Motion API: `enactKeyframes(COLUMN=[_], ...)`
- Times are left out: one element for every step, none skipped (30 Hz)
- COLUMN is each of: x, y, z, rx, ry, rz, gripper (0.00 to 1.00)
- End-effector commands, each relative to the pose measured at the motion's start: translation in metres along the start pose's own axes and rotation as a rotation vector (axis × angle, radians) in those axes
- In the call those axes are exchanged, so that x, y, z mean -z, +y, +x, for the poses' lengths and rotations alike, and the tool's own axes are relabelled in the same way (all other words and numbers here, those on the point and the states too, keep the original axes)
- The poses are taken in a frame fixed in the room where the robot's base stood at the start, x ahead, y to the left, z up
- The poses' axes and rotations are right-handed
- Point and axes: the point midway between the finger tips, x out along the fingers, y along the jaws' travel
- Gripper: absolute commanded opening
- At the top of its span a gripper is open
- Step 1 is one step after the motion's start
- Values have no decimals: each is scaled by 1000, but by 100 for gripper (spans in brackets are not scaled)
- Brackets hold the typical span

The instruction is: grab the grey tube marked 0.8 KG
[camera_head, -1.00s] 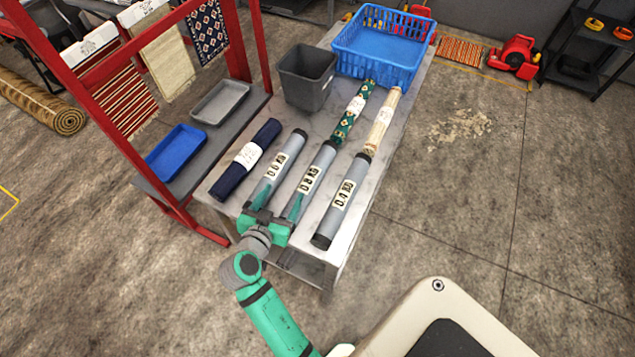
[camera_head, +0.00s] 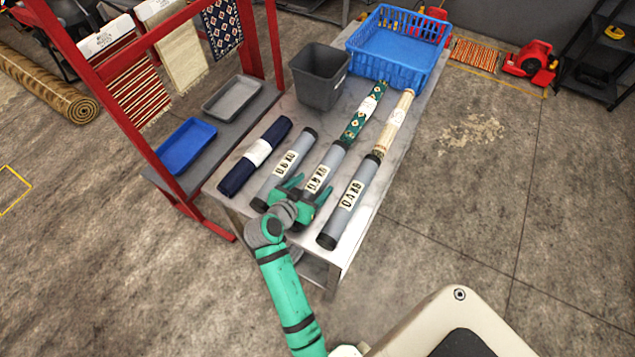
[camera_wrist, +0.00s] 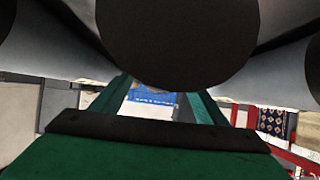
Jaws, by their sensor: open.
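Three grey tubes with black end caps lie side by side on the grey table. The middle tube (camera_head: 331,160) carries a label that reads like 0.8 KG. The left tube (camera_head: 299,146) seems marked 0.6 KG and the right tube (camera_head: 362,173) seems marked 0.4 KG. My green gripper (camera_head: 303,192) is open at the near part of the middle tube, with one finger on each side of it. In the wrist view a tube's black end cap (camera_wrist: 175,40) fills the top centre, and my gripper (camera_wrist: 160,98) shows open below it. Contact cannot be told.
Neighbouring tubes lie close on both sides. A navy roll (camera_head: 256,156), a patterned green roll (camera_head: 364,112) and a cream roll (camera_head: 393,122) share the table (camera_head: 402,142). A grey bin (camera_head: 318,80) and blue basket (camera_head: 395,50) stand behind. A red rack (camera_head: 130,125) is left.

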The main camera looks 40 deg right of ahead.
Motion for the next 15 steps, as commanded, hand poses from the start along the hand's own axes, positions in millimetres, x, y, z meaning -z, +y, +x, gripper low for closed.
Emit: enactKeyframes(x=[1,1,1,0,0,0,0,0,0,0,1,0,0,0,0], y=[2,3,2,2,2,2,2,2,2,2,2,2,2,2,2], z=[8,12,18,21,24,27,29,31,32,32,32,32,32,32,32], rx=[-3,-3,-2,-2,-2,-1,-1,0,0,0,1,1,1,0,0], ry=[0,0,0,-1,-1,-1,-1,0,0,0,0,0,0,0,0], rz=[1,2,1,1,1,1,0,0,0,0,0,0,0,0,0], gripper=[67,67,67,67,67,67,67,67,67,67,67,67,67,67,67])
